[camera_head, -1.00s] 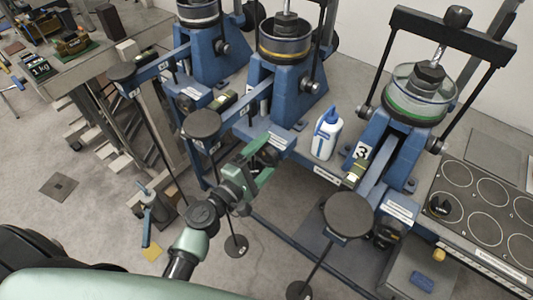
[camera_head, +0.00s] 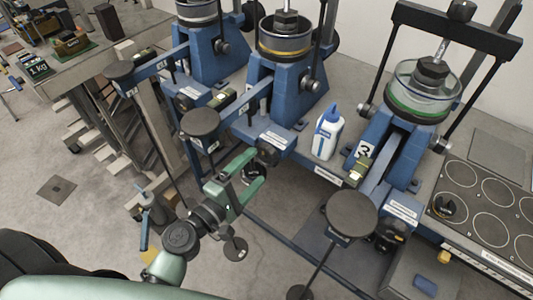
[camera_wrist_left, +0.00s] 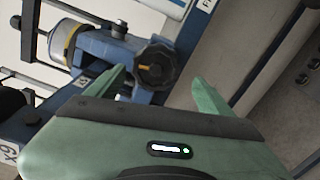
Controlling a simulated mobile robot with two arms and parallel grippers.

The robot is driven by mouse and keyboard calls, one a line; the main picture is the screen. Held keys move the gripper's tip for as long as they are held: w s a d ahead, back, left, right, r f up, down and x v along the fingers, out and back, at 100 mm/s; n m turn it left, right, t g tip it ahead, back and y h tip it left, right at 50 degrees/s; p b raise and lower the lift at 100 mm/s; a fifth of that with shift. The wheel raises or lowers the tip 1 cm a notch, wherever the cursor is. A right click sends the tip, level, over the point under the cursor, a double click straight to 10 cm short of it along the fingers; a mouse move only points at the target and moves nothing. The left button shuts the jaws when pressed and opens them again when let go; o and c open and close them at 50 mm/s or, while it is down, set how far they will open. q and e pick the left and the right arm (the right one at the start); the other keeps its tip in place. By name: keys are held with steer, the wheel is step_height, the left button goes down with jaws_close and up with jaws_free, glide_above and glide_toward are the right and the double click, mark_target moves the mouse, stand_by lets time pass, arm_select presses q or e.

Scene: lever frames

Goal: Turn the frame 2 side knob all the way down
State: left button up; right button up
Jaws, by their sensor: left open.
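Frame 2 is the blue lever frame (camera_head: 284,95) in the middle of the head view, with a yellow-banded ring on top. Its side knob (camera_head: 268,154) is small and dark at the front of the frame. In the left wrist view the knob (camera_wrist_left: 155,64) is black and lobed, with an orange mark pointing left in the picture. My green left gripper (camera_head: 257,170) is open. In the left wrist view its fingers (camera_wrist_left: 157,80) lie to either side of the knob, with a gap on both sides. I cannot tell the exact depth. My right gripper is out of view.
A white bottle with a blue cap (camera_head: 327,133) stands on the bench right of frame 2. Frame 3 (camera_head: 405,135) is farther right. A round dark weight pan (camera_head: 200,123) is close to the left arm. The floor below is mostly open.

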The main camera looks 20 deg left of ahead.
mark_target(264, 159)
arm_select(q)
steer(key=m+p, duration=0.2)
steer(key=m, duration=0.1)
steer(key=m+p, duration=0.1)
steer(key=m, duration=0.1)
steer(key=shift+s+a+f+g+y+p, duration=0.3)
steer(key=shift+s+a+f+y, duration=0.05)
steer(key=shift+a+f+y, duration=0.05)
steer(key=w+d+m, duration=0.1)
steer(key=w+m, duration=0.1)
steer(key=w+d+r+m, duration=0.1)
steer(key=w+m, duration=0.1)
steer(key=w+m+t+h+p, duration=0.1)
steer(key=w+m, duration=0.1)
steer(key=shift+d+r, duration=0.15)
steer(key=shift+d, duration=0.25)
jaws_close()
